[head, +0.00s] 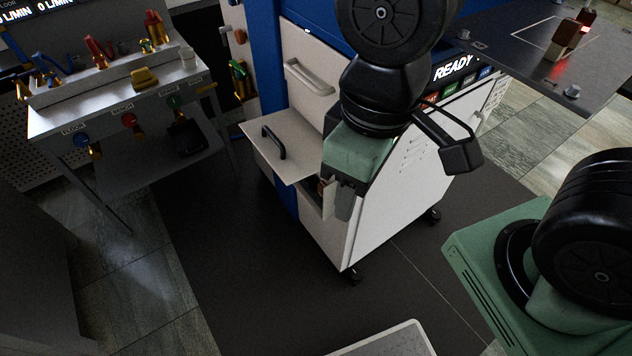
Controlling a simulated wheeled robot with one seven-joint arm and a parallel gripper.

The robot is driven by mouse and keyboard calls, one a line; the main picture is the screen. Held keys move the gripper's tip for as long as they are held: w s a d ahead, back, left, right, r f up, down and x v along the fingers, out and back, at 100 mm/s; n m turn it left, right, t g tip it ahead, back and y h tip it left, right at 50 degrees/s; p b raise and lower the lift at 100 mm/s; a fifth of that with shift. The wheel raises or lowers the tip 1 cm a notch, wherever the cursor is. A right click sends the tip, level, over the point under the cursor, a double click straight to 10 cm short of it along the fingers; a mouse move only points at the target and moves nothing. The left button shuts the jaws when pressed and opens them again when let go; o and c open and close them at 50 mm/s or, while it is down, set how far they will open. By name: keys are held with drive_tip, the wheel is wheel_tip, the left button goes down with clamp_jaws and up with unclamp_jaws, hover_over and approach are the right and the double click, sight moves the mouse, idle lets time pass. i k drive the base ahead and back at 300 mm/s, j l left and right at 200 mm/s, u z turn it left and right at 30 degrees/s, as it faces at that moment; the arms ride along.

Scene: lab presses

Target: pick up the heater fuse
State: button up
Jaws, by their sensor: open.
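I cannot make out the heater fuse for certain. A small orange-red spot (321,187) shows in a low recess of the white and blue press, just left of my fingers; it is too small to identify. My gripper (338,205), with a green body and grey fingers, points down in front of the press, close to this recess. It is open, with nothing visible between its fingers. My wrist and gripper hide part of the press front and of the recess.
A flat white panel (265,160) with a black handle (272,143) juts out from the press (410,200), left of my gripper. A valve bench (130,85) stands at left. A dark table (530,55) is at upper right. The dark floor mat (250,270) in front is mostly clear.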

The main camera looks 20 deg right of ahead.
sight(569, 29)
drive_tip(key=l+z, duration=0.1)
drive_tip(key=z, duration=0.25)
drive_tip(key=k+l+z, duration=0.1)
drive_tip(key=z, duration=0.55)
drive_tip(key=k+j, duration=0.1)
drive_tip(key=j, duration=0.35)
drive_tip(key=k+j+u, duration=0.1)
drive_tip(key=j, duration=0.4)
drive_tip(key=k+j, duration=0.1)
drive_tip(key=j, duration=0.8)
drive_tip(key=k+u, duration=0.05)
